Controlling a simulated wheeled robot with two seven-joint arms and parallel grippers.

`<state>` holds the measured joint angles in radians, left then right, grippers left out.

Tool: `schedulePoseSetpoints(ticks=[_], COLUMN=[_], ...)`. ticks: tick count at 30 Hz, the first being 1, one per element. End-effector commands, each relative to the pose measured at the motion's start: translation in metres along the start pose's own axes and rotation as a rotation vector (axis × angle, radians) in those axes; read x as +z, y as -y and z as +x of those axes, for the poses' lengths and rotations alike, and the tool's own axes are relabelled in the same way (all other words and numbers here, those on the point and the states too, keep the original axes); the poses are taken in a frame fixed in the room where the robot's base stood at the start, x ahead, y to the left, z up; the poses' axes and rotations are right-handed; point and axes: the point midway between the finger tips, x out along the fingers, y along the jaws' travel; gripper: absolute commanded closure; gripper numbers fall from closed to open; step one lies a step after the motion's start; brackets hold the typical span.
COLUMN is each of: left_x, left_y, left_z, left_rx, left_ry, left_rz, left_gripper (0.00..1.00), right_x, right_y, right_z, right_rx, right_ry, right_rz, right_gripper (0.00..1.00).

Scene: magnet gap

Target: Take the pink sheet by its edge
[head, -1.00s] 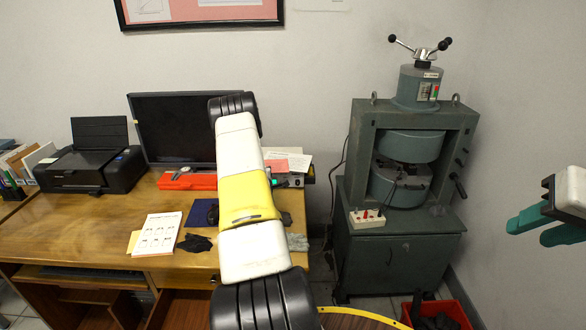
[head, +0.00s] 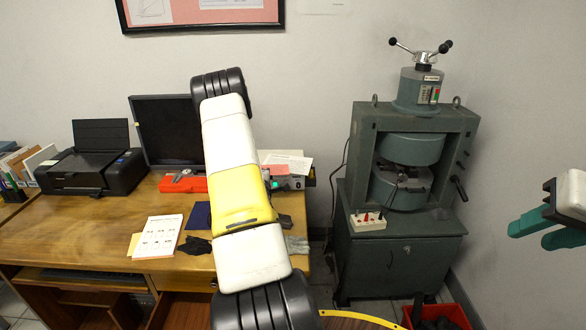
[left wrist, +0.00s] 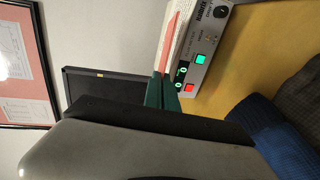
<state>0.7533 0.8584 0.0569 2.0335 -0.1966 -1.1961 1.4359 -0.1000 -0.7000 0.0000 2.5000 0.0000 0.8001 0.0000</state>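The pink sheet (head: 278,170) lies with white papers on top of a small instrument box at the desk's right end, partly hidden by my left arm. In the left wrist view the pink sheet (left wrist: 171,42) shows as a narrow strip beside the box's front panel. The green fingers of my left gripper (left wrist: 162,92) are close to the near end of that strip. I cannot tell if they touch it or how far apart they are. In the head view the left gripper is hidden behind my arm. My right gripper (head: 527,233) is open and empty at the right edge.
The instrument box (left wrist: 203,45) has lit green digits and buttons. A dark monitor (head: 165,130), a printer (head: 92,165) and a red case (head: 182,184) stand on the wooden desk (head: 75,225). A green press (head: 412,150) stands to the right.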

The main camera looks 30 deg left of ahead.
Motion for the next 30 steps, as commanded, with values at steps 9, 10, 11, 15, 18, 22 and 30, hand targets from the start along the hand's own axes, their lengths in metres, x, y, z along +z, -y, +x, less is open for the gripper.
schedulePoseSetpoints(ticks=[9,10,11,15,18,22,30], left_x=[0.000,0.000,-0.001,0.000,0.000,0.000,0.034], left_y=[-0.007,-0.007,-0.008,-0.010,-0.010,-0.010,-0.009], left_z=[-0.049,-0.053,-0.057,-0.069,-0.071,-0.071,-0.073], left_rx=[-0.002,-0.002,0.000,-0.001,0.000,0.000,-0.002], left_ry=[0.000,0.000,0.000,0.000,0.000,0.000,0.045], left_rz=[-0.001,0.000,0.000,0.000,0.000,0.000,0.003], left_gripper=[1.00,1.00,1.00,1.00,1.00,1.00,1.00], right_x=[0.000,0.000,0.000,0.000,0.000,0.000,0.000], right_y=[0.000,0.000,0.000,0.000,0.000,0.000,0.000], right_z=[0.000,0.000,0.000,0.000,0.000,0.000,0.000], right_rx=[0.000,0.000,0.000,0.000,0.000,0.000,0.000], right_ry=[0.000,0.000,0.000,0.000,0.000,0.000,0.000], right_rz=[0.000,0.000,0.000,0.000,0.000,0.000,0.000], right_gripper=[0.64,0.64,0.64,0.64,0.64,0.64,0.64])
